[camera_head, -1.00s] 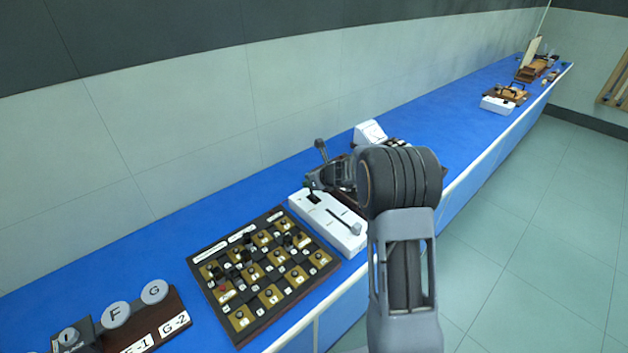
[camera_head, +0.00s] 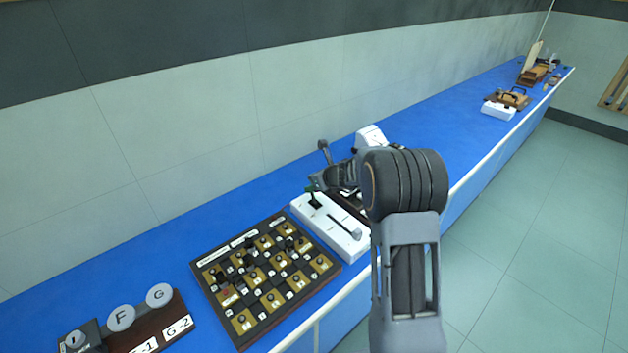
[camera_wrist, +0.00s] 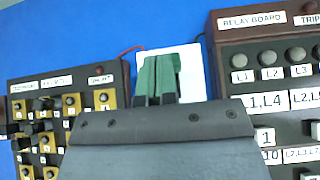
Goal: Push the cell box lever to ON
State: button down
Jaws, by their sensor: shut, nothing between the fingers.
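The white cell box (camera_head: 334,226) stands on the blue bench, between the dark plug board and my arm. A dark upright lever (camera_head: 314,201) rises at its far left end, and a grey knob (camera_head: 353,233) sits near its front end. My gripper (camera_head: 311,189) is shut and empty, its green fingertips right at the lever's top; I cannot tell whether they touch. In the wrist view the green fingertips (camera_wrist: 158,78) lie over the white box (camera_wrist: 193,72), and my gripper body hides most of the box and the lever. The ON marking is not readable.
The plug board (camera_head: 262,275) lies left of the box. A relay board (camera_wrist: 265,55) stands close by in the wrist view. A grey handled device (camera_head: 324,152) and a white meter (camera_head: 370,137) stand behind.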

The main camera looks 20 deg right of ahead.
notch_tip(320, 180, up, 7)
jog(key=s+d+p, duration=0.1)
jog(key=s+p, duration=0.1)
jog(key=p, duration=0.2)
jog(key=shift+s, duration=0.15)
jog(key=shift+d, duration=0.1)
jog(key=s+a+f+n+g+y, duration=0.15)
jog(key=s+a+n+g, duration=0.3)
jog(key=s+n, duration=0.9)
jog(key=s+r+n+h, duration=0.3)
jog(key=s+r+n, duration=0.2)
jog(key=s+n, duration=0.3)
jog(key=s+r+n+h, duration=0.3)
jog(key=s+r+n, duration=0.2)
jog(key=s+n, duration=0.4)
jog(key=shift+s+d+g, duration=0.15)
jog(key=shift+s+g, duration=0.2)
jog(key=shift+s, duration=0.8)
